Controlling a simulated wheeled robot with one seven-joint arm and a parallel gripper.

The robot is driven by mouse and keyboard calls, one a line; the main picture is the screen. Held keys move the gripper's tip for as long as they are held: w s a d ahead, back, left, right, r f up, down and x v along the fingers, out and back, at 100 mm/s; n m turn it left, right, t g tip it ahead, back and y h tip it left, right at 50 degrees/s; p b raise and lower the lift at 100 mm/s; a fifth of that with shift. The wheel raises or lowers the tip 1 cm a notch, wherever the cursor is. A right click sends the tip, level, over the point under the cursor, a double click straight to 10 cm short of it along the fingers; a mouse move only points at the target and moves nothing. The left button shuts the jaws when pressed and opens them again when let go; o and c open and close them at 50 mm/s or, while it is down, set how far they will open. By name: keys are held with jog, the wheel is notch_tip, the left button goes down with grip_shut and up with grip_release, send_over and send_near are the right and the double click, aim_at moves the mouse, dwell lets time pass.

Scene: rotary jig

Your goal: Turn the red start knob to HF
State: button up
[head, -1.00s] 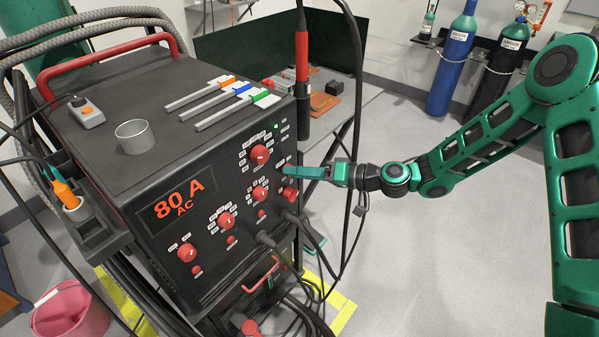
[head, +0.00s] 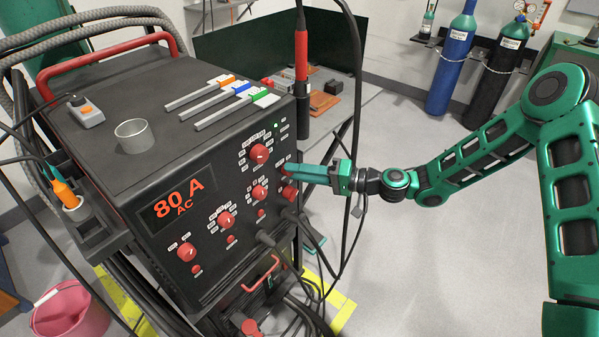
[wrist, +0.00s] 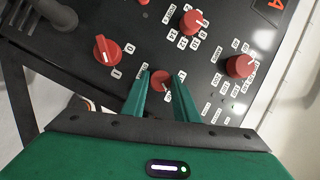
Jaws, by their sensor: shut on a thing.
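The start knob (wrist: 161,80) is a small red knob on the black front panel of the welding machine. In the wrist view my gripper (wrist: 160,83) has its two green fingers on either side of it, shut on it.
A larger red switch (wrist: 107,50) marked I and 0 is close by, as are two red selector knobs (wrist: 190,20) (wrist: 240,66). A torch cable (head: 357,100) hangs near my wrist. Floor to the right is clear.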

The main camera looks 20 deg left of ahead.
jog(key=shift+w+d, duration=0.15)
jog(key=shift+w, duration=0.15)
jog(key=o, duration=0.8)
jog(key=shift+o, duration=1.2)
jog(key=shift+s, duration=0.15)
jog(key=d, duration=1)
jog(key=shift+d+r, duration=0.35)
jog(key=shift+r, duration=0.05)
